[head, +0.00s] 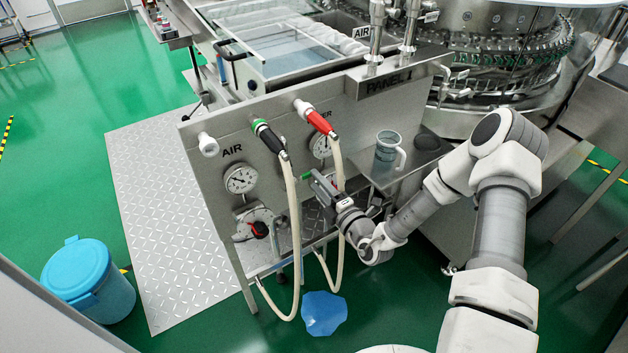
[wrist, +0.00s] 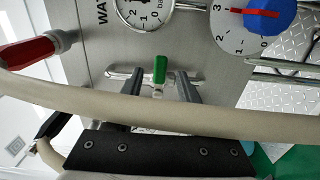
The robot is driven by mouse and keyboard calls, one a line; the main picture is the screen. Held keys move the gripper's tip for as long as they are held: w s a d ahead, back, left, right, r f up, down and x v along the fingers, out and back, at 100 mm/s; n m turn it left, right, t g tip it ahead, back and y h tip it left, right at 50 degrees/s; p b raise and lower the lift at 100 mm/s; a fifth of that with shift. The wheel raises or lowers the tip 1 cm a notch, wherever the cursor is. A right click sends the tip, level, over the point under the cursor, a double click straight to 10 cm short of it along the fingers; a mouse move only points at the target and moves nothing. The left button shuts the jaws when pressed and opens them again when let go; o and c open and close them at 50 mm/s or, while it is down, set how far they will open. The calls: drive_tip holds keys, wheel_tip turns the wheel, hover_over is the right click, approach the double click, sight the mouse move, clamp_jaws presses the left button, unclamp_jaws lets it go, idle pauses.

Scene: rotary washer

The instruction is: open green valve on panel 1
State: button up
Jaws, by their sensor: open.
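The green valve (wrist: 159,69) is a small green handle on a metal pipe fitting, below a gauge on the steel panel. In the head view the green valve (head: 306,177) is a small green spot, mostly hidden by my gripper (head: 321,184). In the wrist view my gripper (wrist: 159,88) is open and empty, with one dark finger on each side of the green handle. Gaps show between the handle and both fingers. I cannot tell how deep the fingertips reach. Panel 1 (head: 388,84) carries its label at the upper right.
A beige hose (wrist: 150,104) crosses the wrist view in front of my fingers. Beige hoses (head: 294,215) hang from the black and red nozzles (head: 318,120). A pressure gauge (wrist: 146,10) and blue knob (wrist: 268,16) are close by. A jug (head: 388,146) stands on a side shelf.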

drive_tip(key=shift+x, duration=1.1)
clamp_jaws()
